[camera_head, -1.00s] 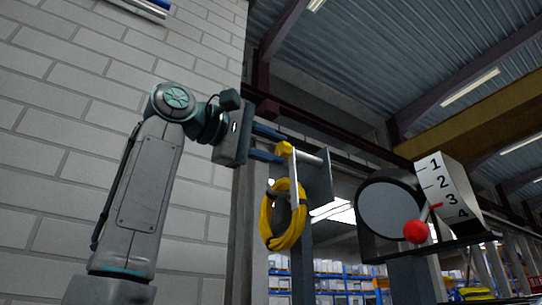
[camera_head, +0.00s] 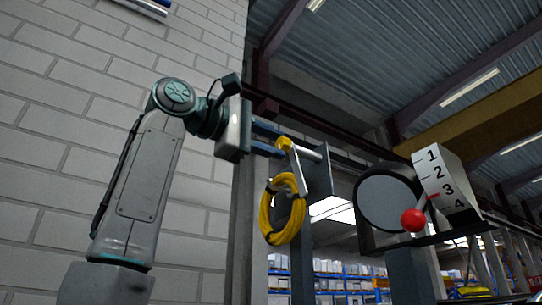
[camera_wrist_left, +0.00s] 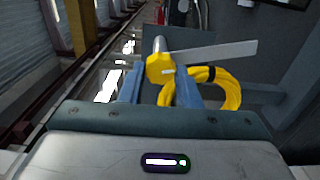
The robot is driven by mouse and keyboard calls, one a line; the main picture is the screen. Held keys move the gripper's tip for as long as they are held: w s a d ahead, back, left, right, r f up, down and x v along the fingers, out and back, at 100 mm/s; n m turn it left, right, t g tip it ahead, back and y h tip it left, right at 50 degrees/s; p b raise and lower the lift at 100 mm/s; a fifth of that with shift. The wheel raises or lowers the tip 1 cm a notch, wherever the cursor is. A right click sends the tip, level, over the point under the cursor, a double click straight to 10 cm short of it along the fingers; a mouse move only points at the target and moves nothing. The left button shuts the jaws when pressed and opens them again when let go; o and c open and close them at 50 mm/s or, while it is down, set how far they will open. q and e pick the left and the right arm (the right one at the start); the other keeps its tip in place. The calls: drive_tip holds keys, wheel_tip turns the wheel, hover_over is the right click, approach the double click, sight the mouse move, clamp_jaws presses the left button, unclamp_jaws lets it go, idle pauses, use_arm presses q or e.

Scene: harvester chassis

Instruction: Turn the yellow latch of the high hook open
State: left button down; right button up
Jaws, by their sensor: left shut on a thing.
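The yellow latch (camera_head: 284,143) is a small yellow knob at the hook, with a flat pale metal bar (camera_head: 294,163) running down from it and leaning a little right. In the left wrist view the yellow knob (camera_wrist_left: 159,69) sits between my blue fingers, and the bar (camera_wrist_left: 215,53) extends right. My left gripper (camera_head: 281,145) is shut on the yellow latch; it also shows in the left wrist view (camera_wrist_left: 160,84). A metal hook rod (camera_head: 312,153) sticks out from a grey plate (camera_head: 319,175). My right gripper is not in view.
A yellow cable coil (camera_head: 282,212) hangs at the hook, just below the latch. To the right is a round grey drum (camera_head: 385,202) with a red ball lever (camera_head: 413,220) and a numbered white scale (camera_head: 440,180). A brick wall (camera_head: 60,150) is on the left.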

use_arm(q)
drive_tip(key=c, duration=1.1)
unclamp_jaws()
drive_tip(key=shift+o, duration=0.2)
drive_tip(key=shift+s+a+f, duration=0.1)
drive_tip(key=shift+s+a, duration=0.1)
drive_tip(key=shift+a, duration=0.1)
drive_tip(key=b+v, duration=0.4)
drive_tip(key=v, duration=0.6)
